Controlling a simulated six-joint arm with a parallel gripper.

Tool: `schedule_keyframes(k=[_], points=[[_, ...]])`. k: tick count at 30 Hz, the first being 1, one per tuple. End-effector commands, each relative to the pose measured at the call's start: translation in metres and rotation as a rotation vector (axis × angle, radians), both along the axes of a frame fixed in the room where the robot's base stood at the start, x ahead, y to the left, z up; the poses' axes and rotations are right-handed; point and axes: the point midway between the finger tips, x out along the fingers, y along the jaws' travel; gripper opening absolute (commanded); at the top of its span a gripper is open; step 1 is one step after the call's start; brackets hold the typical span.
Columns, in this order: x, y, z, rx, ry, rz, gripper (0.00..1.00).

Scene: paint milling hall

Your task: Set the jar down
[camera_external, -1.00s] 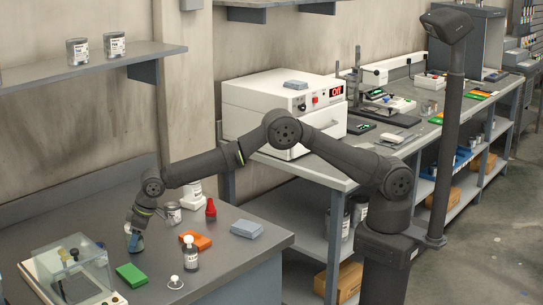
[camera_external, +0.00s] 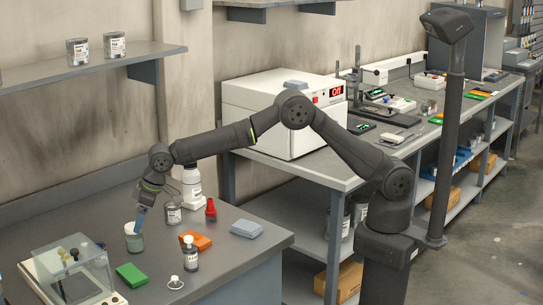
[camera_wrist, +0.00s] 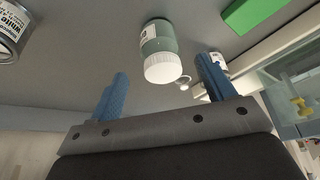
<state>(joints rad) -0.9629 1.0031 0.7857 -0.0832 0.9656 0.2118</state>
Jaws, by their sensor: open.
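The jar (camera_external: 134,243), with a greenish-grey body and a white lid, stands upright on the grey table in the external view. In the wrist view the jar (camera_wrist: 160,38) shows its lid toward me, ahead of and between the blue fingers. My gripper (camera_external: 143,220) is just above the jar in the external view, tilted, with its fingers pointing down. In the wrist view my gripper (camera_wrist: 163,72) is open, with a gap showing on each side of the lid. Nothing is held.
A metal can (camera_external: 173,214), white bottle (camera_external: 192,190) and red bottle (camera_external: 211,209) stand behind and right of the jar. An orange block (camera_external: 200,243), dark bottle (camera_external: 190,256) and green block (camera_external: 131,275) lie or stand nearer. A glass-sided balance (camera_external: 70,275) stands at front left.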

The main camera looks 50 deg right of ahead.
Motion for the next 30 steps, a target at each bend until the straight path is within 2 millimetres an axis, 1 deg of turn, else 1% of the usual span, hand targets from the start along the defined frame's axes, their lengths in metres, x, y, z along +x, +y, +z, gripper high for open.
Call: schedule_keyframes(k=[1, 6, 9, 13, 20, 23, 26, 30], points=[[-0.003, -0.002, 0.01, 0.002, -0.001, 0.0, 0.75], [-0.009, -0.008, 0.029, 0.001, 0.001, 0.0, 0.75], [-0.01, -0.01, 0.034, 0.001, 0.001, 0.0, 0.75], [-0.011, -0.011, 0.036, 0.0, 0.001, 0.0, 0.75], [-0.011, -0.011, 0.036, -0.001, 0.0, 0.001, 0.75], [-0.01, -0.01, 0.033, -0.001, 0.001, 0.0, 0.75], [-0.008, -0.008, 0.024, -0.002, 0.002, 0.0, 0.75], [-0.002, -0.002, 0.003, -0.003, 0.001, 0.0, 0.75]])
